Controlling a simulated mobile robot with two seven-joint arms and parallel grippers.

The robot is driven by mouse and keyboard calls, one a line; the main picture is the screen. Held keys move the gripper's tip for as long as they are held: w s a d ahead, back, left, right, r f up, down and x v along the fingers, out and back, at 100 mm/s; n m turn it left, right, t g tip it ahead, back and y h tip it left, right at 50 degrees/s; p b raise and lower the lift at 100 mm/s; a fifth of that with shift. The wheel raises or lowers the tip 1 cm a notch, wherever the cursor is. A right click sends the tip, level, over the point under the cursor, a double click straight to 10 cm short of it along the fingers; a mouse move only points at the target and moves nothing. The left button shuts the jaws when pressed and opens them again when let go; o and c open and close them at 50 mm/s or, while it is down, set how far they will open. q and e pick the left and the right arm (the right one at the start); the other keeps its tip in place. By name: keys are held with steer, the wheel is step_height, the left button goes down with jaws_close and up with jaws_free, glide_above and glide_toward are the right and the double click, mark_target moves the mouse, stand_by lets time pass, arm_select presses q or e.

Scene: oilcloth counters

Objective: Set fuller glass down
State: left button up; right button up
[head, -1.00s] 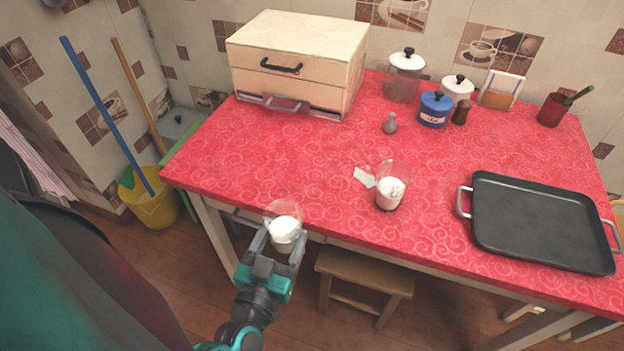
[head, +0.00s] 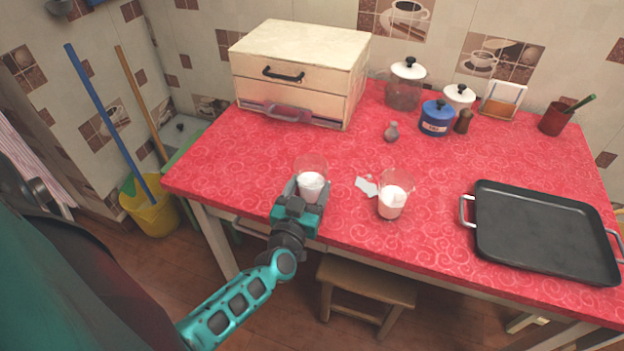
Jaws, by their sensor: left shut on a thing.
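My left gripper (head: 310,192) is shut on a clear glass (head: 311,178) with white contents, over the front part of the red counter. I cannot tell whether the glass's base touches the cloth. A second clear glass (head: 393,195), also with white contents, stands upright on the counter (head: 250,165) to the right of the held one, apart from it. I cannot tell surely which of the two is fuller. My right gripper is not in view.
A crumpled white scrap (head: 366,187) lies between the glasses. A black tray (head: 545,232) fills the right side. Cloth left of the held glass is clear.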

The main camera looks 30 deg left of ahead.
arm_select(q)
steer(key=x, duration=0.3)
steer(key=shift+r, duration=0.2)
steer(key=shift+s, duration=0.1)
steer(key=shift+f, duration=0.2)
steer(key=o, duration=1.6)
steer(key=shift+f, duration=0.1)
